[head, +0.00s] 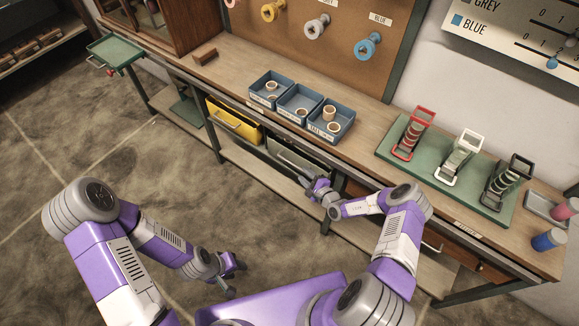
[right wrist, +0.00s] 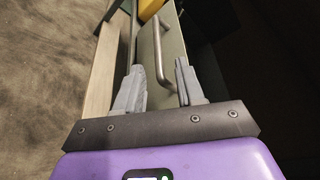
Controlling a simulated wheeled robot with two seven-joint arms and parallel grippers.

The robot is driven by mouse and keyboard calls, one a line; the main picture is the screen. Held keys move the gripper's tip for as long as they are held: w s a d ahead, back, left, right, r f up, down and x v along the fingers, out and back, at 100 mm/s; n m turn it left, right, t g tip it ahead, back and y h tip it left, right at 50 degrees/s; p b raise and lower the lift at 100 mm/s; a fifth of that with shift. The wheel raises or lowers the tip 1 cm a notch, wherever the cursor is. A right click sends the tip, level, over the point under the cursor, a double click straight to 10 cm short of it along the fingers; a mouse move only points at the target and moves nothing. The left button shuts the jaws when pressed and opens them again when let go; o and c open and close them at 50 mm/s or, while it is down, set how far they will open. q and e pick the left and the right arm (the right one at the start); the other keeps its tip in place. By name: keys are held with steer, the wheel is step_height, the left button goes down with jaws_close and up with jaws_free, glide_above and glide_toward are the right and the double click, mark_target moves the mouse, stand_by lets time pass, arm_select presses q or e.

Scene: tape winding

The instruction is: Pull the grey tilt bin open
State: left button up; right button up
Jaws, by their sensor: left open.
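The grey tilt bin (head: 318,164) hangs under the bench front, right of the yellow bin. Its front (right wrist: 176,42) and bar handle (right wrist: 159,48) show in the right wrist view. My right gripper (head: 309,182) is at the bin's front; my arm and gripper hide part of it. In the right wrist view, the right gripper (right wrist: 158,78) is open, with one finger on each side of the handle's near end. I see no finger closed on the handle. My left gripper (head: 232,276) is open and empty, low over the floor, away from the bins.
The yellow bin (head: 234,124) is just left of the grey one. The workbench (head: 366,149) carries blue trays (head: 332,121) and a green mat (head: 431,171) with tape dispensers. A drawer (head: 460,242) is at the right. A low shelf (head: 262,170) runs beneath; the floor in front is clear.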

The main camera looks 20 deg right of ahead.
mark_target(295, 166)
steer(key=b+x, duration=0.3)
steer(key=x, duration=0.4)
steer(key=shift+a+f, duration=0.1)
steer(key=shift+a, duration=0.1)
steer(key=shift+c, duration=0.3)
jaws_close()
